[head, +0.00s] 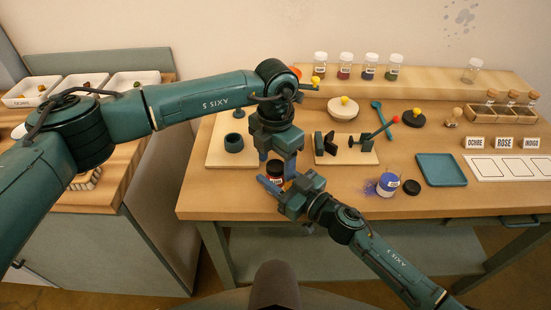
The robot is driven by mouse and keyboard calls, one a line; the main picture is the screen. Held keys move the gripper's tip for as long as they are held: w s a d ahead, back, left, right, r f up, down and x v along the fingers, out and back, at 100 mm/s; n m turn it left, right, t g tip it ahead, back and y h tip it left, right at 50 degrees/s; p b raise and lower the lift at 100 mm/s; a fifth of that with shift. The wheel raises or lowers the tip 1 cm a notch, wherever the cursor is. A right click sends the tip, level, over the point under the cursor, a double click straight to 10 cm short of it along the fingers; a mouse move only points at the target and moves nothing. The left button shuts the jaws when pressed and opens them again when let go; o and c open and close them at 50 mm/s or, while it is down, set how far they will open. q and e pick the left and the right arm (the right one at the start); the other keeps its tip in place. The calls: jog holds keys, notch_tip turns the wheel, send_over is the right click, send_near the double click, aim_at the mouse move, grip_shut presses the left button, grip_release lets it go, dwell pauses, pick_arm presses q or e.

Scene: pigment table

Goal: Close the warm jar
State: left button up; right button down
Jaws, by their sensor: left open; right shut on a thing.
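A small jar (275,169) with a dark top and a reddish, pale-labelled side stands near the front edge of the table. I take it to be the warm jar. My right gripper (276,185) is shut on its lower body from the front. My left gripper (277,159) points down right above the jar's top, with its fingers apart. Whether the fingers touch the top is hidden. A second jar (388,185) with blue contents stands to the right, and a black lid (411,187) lies flat beside it.
A wooden clamp stand (347,158) with a red-knobbed lever stands behind and right of my grippers. A teal tray (441,169) lies at the right. Several capped vials line the back shelf (430,82).

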pick_arm(q)
notch_tip(320, 180, up, 12)
dwell(0.6)
pick_arm(e)
jog(key=c, duration=0.7)
grip_release()
pick_arm(q)
jog(key=shift+f+b, duration=0.55)
jog(key=shift+b, duration=0.05)
pick_arm(e)
jog(key=v, duration=1.3)
jog(key=shift+s, duration=0.1)
